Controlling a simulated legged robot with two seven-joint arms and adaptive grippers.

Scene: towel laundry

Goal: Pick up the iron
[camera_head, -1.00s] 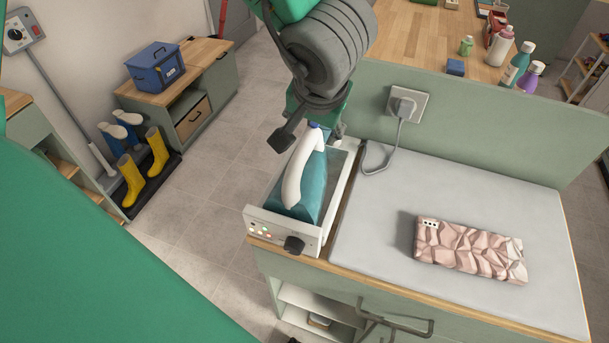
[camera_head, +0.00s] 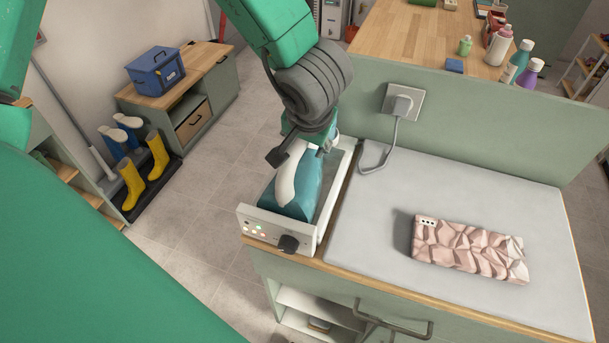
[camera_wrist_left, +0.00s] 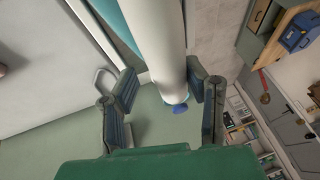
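The iron (camera_head: 309,190) has a teal body and a white handle (camera_head: 286,185). It rests in a white holder (camera_head: 275,228) with a knob and lights at the left end of the counter. My left gripper (camera_head: 300,155) is over the far end of the handle. In the left wrist view, the open fingers of the left gripper (camera_wrist_left: 163,85) are on either side of the white handle (camera_wrist_left: 160,45). A gap shows on the left, and the right finger is close to the handle. My right gripper is in neither view.
A corded plug (camera_head: 402,104) sits in the green back panel (camera_head: 480,140). Bottles (camera_head: 520,62) stand on the wooden table behind. Yellow boots (camera_head: 133,182) and a blue box (camera_head: 155,70) are at left.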

